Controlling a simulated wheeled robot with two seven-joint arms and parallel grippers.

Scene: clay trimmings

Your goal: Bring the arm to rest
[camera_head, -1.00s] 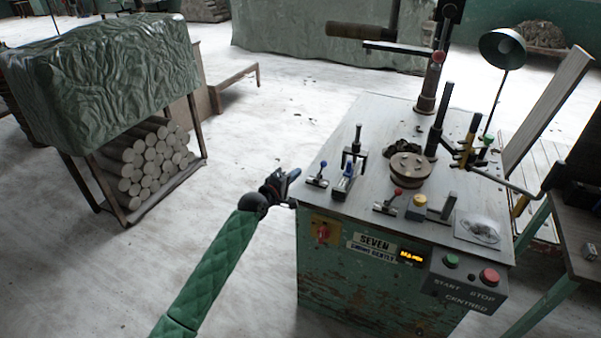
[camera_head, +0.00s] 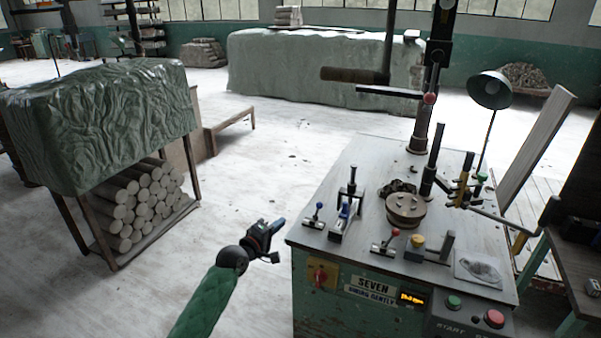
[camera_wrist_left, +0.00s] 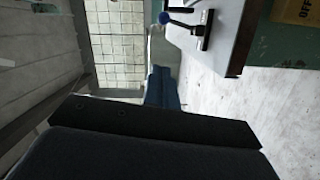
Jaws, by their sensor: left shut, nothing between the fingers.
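My left arm in its green quilted sleeve (camera_head: 207,303) comes up from the bottom in the head view. My left gripper (camera_head: 279,224) is shut and empty, with its blue fingers together. It is over the floor just left of the machine table's near left corner, apart from the table in the picture. In the left wrist view the shut blue fingers (camera_wrist_left: 161,90) show past a dark housing, with nothing between them. My right arm and gripper are not in view.
The green machine's table (camera_head: 345,172) carries several levers, a round disc (camera_head: 406,208), a dark clump (camera_head: 398,186) and a clear bag or dish (camera_head: 478,268). A covered rack (camera_head: 100,120) with stacked clay-like rolls (camera_head: 140,203) stands left. Floor between (camera_head: 245,175) is clear.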

